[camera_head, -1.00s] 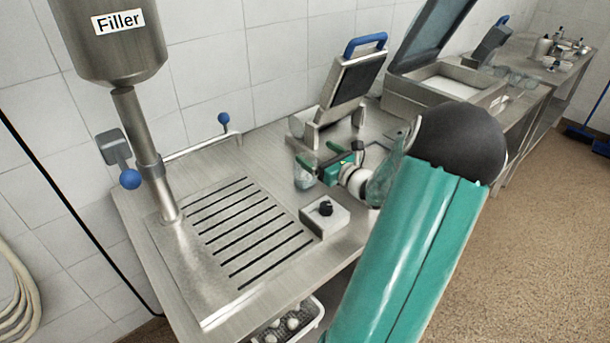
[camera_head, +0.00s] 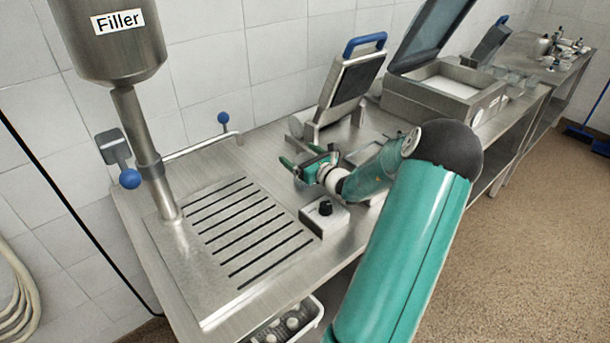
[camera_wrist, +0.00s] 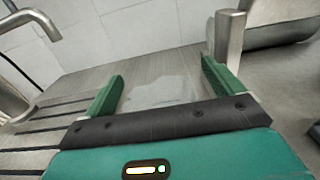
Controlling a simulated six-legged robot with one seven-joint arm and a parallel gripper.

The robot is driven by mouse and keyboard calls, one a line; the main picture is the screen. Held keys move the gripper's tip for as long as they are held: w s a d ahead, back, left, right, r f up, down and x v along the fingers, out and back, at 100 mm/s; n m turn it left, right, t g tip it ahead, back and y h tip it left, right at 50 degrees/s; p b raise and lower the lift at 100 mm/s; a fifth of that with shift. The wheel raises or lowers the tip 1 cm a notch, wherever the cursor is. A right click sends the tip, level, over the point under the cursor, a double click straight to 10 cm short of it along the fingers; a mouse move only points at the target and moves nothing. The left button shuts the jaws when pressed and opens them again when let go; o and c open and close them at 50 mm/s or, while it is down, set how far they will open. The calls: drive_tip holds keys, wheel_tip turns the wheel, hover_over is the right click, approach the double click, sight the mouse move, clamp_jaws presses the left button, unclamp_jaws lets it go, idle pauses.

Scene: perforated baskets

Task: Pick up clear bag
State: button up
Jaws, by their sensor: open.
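A clear, see-through bag (camera_wrist: 158,92) lies on the steel tabletop in the wrist view, faint and thin. It lies between and just beyond the two green fingers of my gripper (camera_wrist: 160,84). My gripper is open, with a wide gap, and nothing is visibly clamped in it. The bag cannot be made out clearly there, and the gripper and arm cover that spot.
A small control box with a black knob (camera_head: 325,217) sits in front of my gripper. The slotted drain plate (camera_head: 245,235) and filler (camera_head: 120,45) are at left. The sealer (camera_head: 350,85) stands behind, with a lidded machine (camera_head: 440,95) to the right.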

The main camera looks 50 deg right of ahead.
drive_tip(key=c, duration=1.3)
drive_tip(key=shift+c, duration=0.2)
drive_tip(key=shift+r, duration=0.15)
